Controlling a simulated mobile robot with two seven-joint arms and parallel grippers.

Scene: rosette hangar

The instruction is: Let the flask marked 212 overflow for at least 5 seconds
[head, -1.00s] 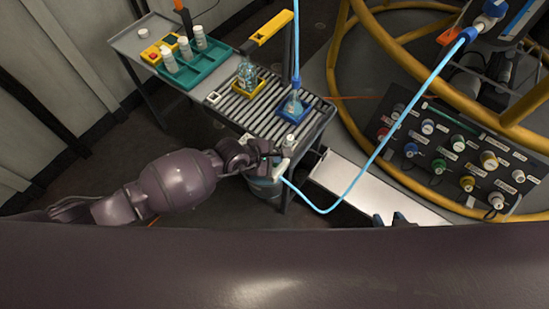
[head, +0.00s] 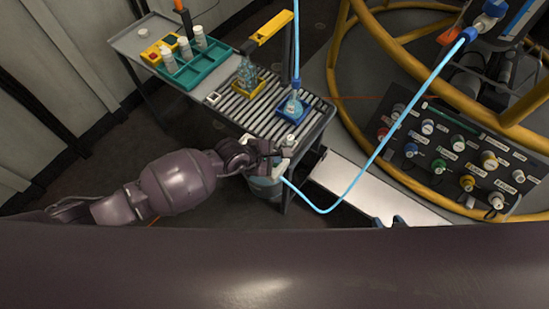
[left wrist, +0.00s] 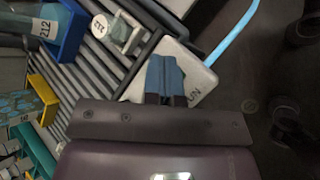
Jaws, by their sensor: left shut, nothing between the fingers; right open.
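My right gripper (head: 389,220) is open at the lower edge, mostly hidden.
A second flask (head: 246,72) stands in a yellow holder. A teal tray (head: 190,70) with white bottles is at the back left. A blue hose (head: 372,155) loops right of the rack. A panel of knobs (head: 450,150) and yellow rails (head: 430,75) fill the right.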

